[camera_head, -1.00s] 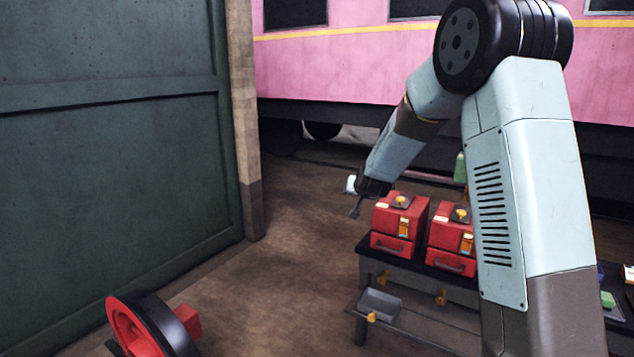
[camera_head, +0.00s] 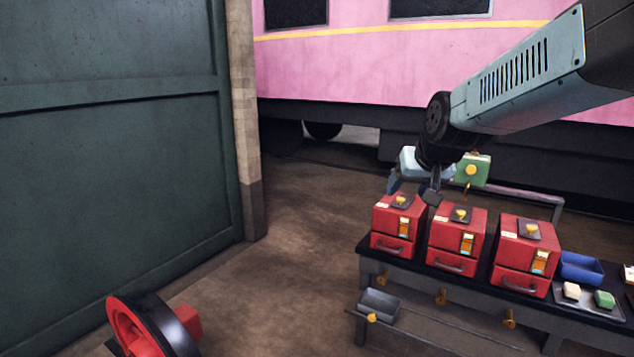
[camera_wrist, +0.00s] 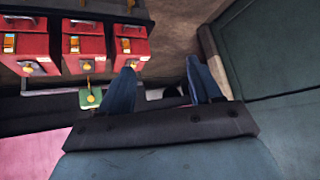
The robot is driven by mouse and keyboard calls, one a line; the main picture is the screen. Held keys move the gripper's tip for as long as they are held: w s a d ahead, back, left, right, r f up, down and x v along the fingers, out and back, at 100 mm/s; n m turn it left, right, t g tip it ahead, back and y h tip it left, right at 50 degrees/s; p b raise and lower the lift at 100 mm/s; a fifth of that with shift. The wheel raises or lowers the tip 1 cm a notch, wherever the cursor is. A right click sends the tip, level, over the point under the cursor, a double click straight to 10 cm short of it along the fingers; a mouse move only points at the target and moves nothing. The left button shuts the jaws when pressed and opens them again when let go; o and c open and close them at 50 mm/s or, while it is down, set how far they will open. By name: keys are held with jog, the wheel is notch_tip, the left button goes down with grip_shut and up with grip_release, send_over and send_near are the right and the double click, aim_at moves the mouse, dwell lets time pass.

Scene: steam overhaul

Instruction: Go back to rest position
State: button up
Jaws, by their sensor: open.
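My gripper (camera_wrist: 162,78) is open and empty, its two blue fingers spread apart in the wrist view with bare floor between and beyond them. In the head view my arm comes in from the upper right and bends down at a dark joint. The gripper end there is small and partly hidden behind my arm, above and behind the left part of the bench (camera_head: 400,275), apart from the red boxes.
Red boxes stand on the bench: left (camera_head: 397,222), middle (camera_head: 457,238) and right (camera_head: 524,254). A green box (camera_head: 473,168) is behind them. A blue bin (camera_head: 581,268) is at right. A red wheel (camera_head: 140,325) is lower left, a green door (camera_head: 110,150) left, a pink carriage (camera_head: 350,60) behind.

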jog(key=s+d+g, duration=0.1)
jog(key=s+d, duration=0.1)
jog(key=s, duration=0.8)
jog(key=s+d+f+g+h, duration=0.1)
jog(key=s+d, duration=0.1)
jog(key=s, duration=0.8)
jog(key=shift+f, duration=0.25)
jog(key=shift+d, duration=0.1)
dwell(2.6)
